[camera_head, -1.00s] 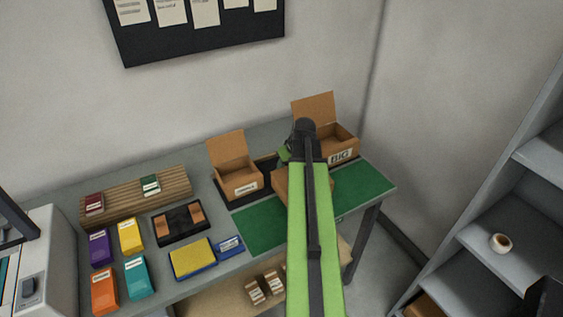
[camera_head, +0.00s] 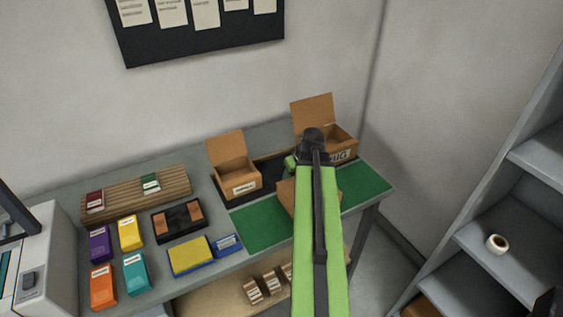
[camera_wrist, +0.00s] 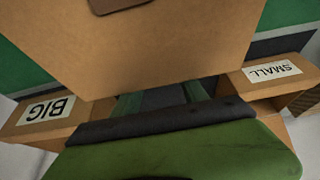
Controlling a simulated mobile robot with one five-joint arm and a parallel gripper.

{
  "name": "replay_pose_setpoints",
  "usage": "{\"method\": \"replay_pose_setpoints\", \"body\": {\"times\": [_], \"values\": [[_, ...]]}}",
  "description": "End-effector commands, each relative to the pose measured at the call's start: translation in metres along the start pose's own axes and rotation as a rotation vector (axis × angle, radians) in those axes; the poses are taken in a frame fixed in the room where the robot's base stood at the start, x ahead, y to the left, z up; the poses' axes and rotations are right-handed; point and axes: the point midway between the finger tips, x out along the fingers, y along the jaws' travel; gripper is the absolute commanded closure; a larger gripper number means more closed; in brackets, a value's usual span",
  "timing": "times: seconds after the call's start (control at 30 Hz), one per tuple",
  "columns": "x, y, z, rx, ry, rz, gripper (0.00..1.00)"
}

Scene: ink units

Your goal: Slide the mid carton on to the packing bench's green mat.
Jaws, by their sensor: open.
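The mid carton (camera_head: 286,194) is plain brown and sits over the green mat (camera_head: 262,226), showing on both sides of my arm. My arm hides much of it, so I cannot tell whether it is fully on the mat. In the wrist view its brown wall (camera_wrist: 150,45) fills the top. My gripper (camera_head: 291,162) is open at the carton's far side, mostly hidden by my arm in the head view. In the wrist view my gripper (camera_wrist: 160,98) lies close to the carton; contact is unclear.
The open small carton (camera_head: 235,183) stands left on a dark strip; the open big carton (camera_head: 345,143) stands right. The blue-edged yellow pad (camera_head: 189,255) and a blue box (camera_head: 227,244) lie left of the mat. The mat's right part (camera_head: 367,183) is clear.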

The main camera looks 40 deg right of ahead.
Motion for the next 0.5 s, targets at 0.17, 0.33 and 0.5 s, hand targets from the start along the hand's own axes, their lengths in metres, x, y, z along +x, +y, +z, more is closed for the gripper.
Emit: {"method": "replay_pose_setpoints", "body": {"times": [0.17, 0.33, 0.5], "values": [[0.000, -0.002, 0.001, -0.002, 0.000, -0.001, 0.49], [0.002, -0.002, -0.005, -0.003, 0.000, -0.001, 0.49], [0.005, -0.003, -0.011, -0.004, 0.000, -0.001, 0.49]]}}
